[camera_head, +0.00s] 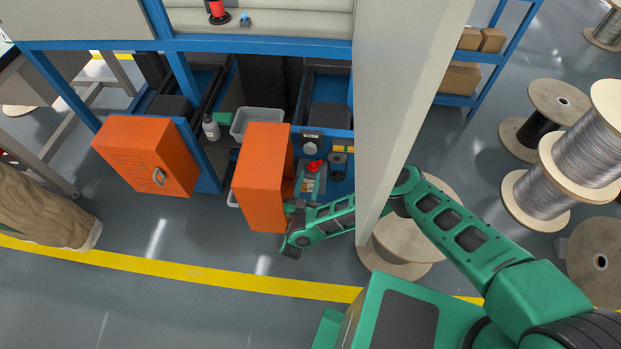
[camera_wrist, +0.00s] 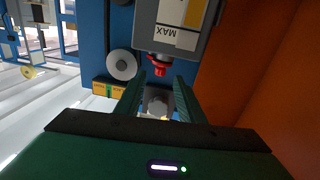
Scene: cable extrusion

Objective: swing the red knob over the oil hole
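The red knob (camera_head: 315,165) is in the head view, on the machine's lower front beside the open orange door. In the wrist view the red knob (camera_wrist: 159,69) is just beyond and between my fingertips, on the end of a grey housing marked MAX. My gripper (camera_wrist: 160,82) has its two green fingers apart with nothing held between them. A grey fitting (camera_wrist: 157,103) shows between the fingers; I cannot tell whether it is the oil hole.
The open orange door (camera_head: 262,178) stands close to the left of my gripper; its orange surface (camera_wrist: 262,80) fills the wrist view's right. A pale post (camera_head: 400,110) crosses in front of my arm. A second orange door (camera_head: 146,155) is further left. Wooden spools (camera_head: 556,105) stand at right.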

